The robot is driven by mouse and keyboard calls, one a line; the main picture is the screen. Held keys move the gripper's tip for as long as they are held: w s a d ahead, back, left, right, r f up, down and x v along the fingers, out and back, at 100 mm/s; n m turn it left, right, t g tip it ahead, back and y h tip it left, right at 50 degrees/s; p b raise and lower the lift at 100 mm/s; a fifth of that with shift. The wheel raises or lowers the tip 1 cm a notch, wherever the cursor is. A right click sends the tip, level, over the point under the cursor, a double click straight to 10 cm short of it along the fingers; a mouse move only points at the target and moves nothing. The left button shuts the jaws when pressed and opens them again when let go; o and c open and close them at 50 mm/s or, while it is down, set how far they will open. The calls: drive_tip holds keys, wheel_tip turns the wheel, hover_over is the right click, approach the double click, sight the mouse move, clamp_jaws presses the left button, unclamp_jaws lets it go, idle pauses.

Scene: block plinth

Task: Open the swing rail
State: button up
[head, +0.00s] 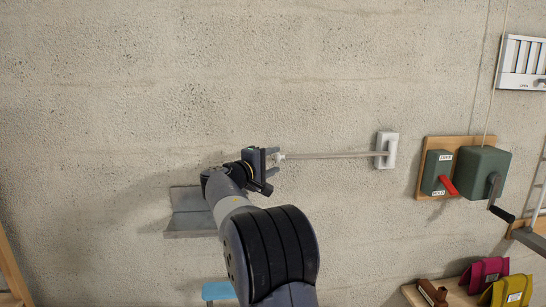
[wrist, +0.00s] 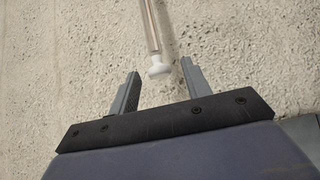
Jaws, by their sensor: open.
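The swing rail (head: 330,155) is a thin pale bar running level along the concrete wall from a white wall bracket (head: 387,150) on the right. Its white knob end (head: 279,157) points left, towards my gripper (head: 272,164). In the wrist view my gripper (wrist: 158,84) is open, its two grey fingers apart with nothing held between them. The knob (wrist: 159,69) shows just beyond the fingertips, roughly between them, and the rail (wrist: 150,25) runs up from it. I cannot tell whether a finger touches the knob.
A grey wall ledge (head: 188,224) sits behind my arm at the left. Right of the bracket are a wooden board (head: 430,145) with a red-levered green switch box (head: 436,174) and a green cranked box (head: 482,168). Pink (head: 485,273) and yellow (head: 512,291) items lie lower right.

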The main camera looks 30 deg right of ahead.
drive_tip(key=shift+w+d+r, duration=0.1)
drive_tip(key=shift+w+d, duration=0.2)
drive_tip(key=shift+w, duration=0.1)
drive_tip(key=shift+c, duration=0.6)
clamp_jaws()
